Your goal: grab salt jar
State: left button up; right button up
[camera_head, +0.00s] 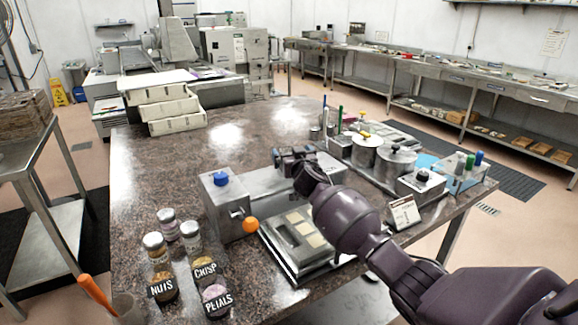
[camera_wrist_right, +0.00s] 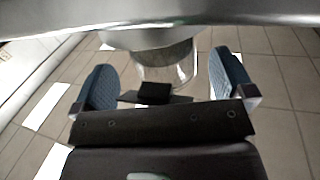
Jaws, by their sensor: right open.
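Small glass jars with metal lids stand at the front left of the counter in the head view. Tags in front read NUTS (camera_head: 163,289), CRISP (camera_head: 204,268) and PETALS (camera_head: 218,302). A further lidded jar (camera_head: 168,226) stands behind them with no readable tag, and I cannot tell whether it is the salt jar. My right gripper (camera_head: 293,156) is over the metal machine, to the right of these jars. In the right wrist view its blue pads (camera_wrist_right: 164,82) are wide apart. A clear rounded object shows beyond them, blurred and partly hidden. My left gripper is out of view.
A metal box with a blue knob (camera_head: 221,180) and an orange ball handle (camera_head: 250,225) stand between jars and arm. A mould tray (camera_head: 290,262) lies in front. Metal pots (camera_head: 366,152) and a bottle rack (camera_head: 462,178) fill the right side. The counter's left middle is clear.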

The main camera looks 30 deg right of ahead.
jog(key=shift+c, duration=0.3)
jog(key=c, duration=1)
jog(key=shift+o, duration=0.2)
